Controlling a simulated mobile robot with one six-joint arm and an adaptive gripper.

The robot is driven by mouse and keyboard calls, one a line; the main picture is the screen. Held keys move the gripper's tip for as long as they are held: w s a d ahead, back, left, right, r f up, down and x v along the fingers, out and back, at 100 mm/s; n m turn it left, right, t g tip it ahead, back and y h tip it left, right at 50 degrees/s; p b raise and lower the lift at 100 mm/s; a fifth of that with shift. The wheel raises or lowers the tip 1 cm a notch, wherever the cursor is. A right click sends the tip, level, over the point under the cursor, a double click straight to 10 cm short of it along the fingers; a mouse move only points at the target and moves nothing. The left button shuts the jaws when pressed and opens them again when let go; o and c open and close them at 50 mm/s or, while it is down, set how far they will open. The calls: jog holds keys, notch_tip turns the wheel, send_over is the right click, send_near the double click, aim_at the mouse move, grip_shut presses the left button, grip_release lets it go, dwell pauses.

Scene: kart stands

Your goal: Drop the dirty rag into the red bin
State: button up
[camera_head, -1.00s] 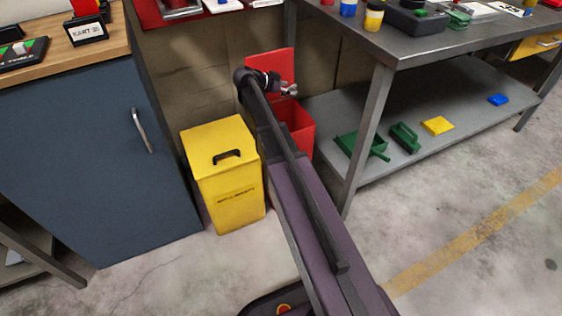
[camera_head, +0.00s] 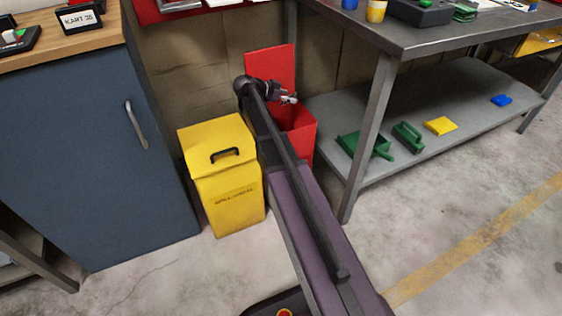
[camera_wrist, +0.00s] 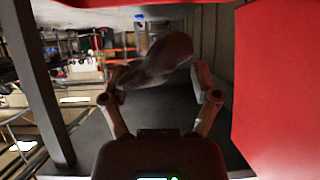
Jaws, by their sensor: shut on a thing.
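The red bin (camera_head: 303,146) stands open between the yellow bin and the metal bench, its red lid (camera_head: 270,63) raised at the back. My gripper (camera_head: 288,98) is over the bin's opening, near its back part. In the wrist view my gripper (camera_wrist: 163,95) is shut on the dirty rag (camera_wrist: 160,64), a blurred brownish-grey cloth between the fingers. A large red panel (camera_wrist: 278,80) fills the right side of that view. In the head view the rag is too small to tell clearly from the fingers. My arm hides the bin's left side.
A closed yellow bin (camera_head: 224,180) stands just left of my arm. A blue cabinet (camera_head: 90,150) is further left. The metal bench (camera_head: 385,85) stands to the right, its lower shelf (camera_head: 455,105) holding green, yellow and blue items. The floor at front right is clear.

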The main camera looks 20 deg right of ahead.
jog(key=o, duration=0.9)
jog(key=shift+c, duration=0.2)
jog(key=s+a+f+n+y+p, duration=0.25)
jog(key=s+a+n+y, duration=0.35)
jog(key=s+a+n, duration=0.45)
jog(key=s+a+f+n+y+p, duration=0.25)
jog(key=s+a+n+y, duration=0.4)
jog(key=s+a, duration=0.7)
notch_tip(320, 180, up, 39)
jog(key=s+d+p, duration=0.1)
jog(key=s+p, duration=0.1)
jog(key=p, duration=3.6)
jog(key=shift+g, duration=0.4)
jog(key=shift+f, duration=0.1)
